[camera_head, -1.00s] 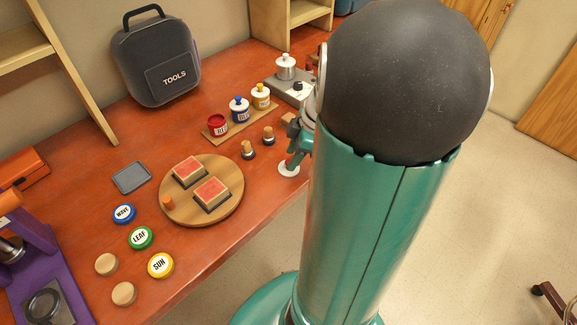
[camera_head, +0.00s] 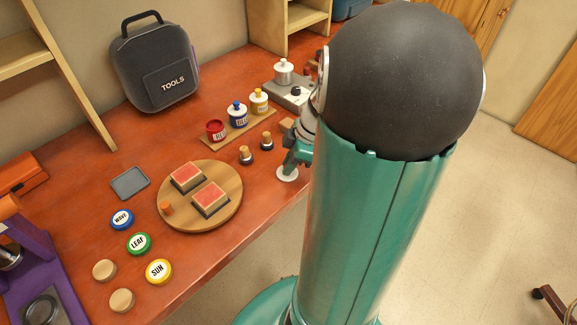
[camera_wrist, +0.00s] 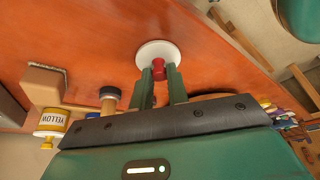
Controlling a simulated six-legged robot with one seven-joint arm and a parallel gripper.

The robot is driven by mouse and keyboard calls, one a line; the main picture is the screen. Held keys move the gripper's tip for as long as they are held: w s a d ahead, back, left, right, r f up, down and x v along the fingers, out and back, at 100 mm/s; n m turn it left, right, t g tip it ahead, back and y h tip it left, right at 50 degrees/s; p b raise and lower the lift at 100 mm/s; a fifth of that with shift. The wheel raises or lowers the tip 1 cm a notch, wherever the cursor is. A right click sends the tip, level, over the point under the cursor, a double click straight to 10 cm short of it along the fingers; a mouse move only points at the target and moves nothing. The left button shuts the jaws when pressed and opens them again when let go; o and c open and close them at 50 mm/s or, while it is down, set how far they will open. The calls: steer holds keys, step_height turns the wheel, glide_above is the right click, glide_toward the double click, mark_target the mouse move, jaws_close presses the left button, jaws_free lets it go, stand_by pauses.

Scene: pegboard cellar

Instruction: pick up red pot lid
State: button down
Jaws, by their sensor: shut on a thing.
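The red pot lid is a white disc with a red knob. It shows in the head view (camera_head: 287,174) near the table's front edge, right beside my arm. In the wrist view the lid (camera_wrist: 158,52) lies beyond my fingertips, its red knob between them. My gripper (camera_wrist: 159,78) is shut on that knob; in the head view my gripper (camera_head: 292,160) is partly hidden by my arm. I cannot tell whether the disc touches the table. The red pot (camera_head: 216,131) stands lidless on a wooden strip, left of the blue pot (camera_head: 238,116) and yellow pot (camera_head: 259,102).
Two wooden-handled stamps (camera_head: 246,156) (camera_head: 267,142) stand between the pots and my gripper. A round board (camera_head: 228,222) with two red pads lies left. A grey device (camera_head: 290,94) with a white-topped can stands behind. Table is clear between lid and round board.

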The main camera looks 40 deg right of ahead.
steer(key=shift+r, duration=0.5)
step_height(320, 180, up, 2)
steer(key=shift+r, duration=0.2)
steer(key=s+a+r, duration=0.1)
steer(key=s+r, duration=0.8)
steer(key=s, duration=0.4)
steer(key=shift+s+a+r, duration=0.15)
steer(key=shift+s+a, duration=0.2)
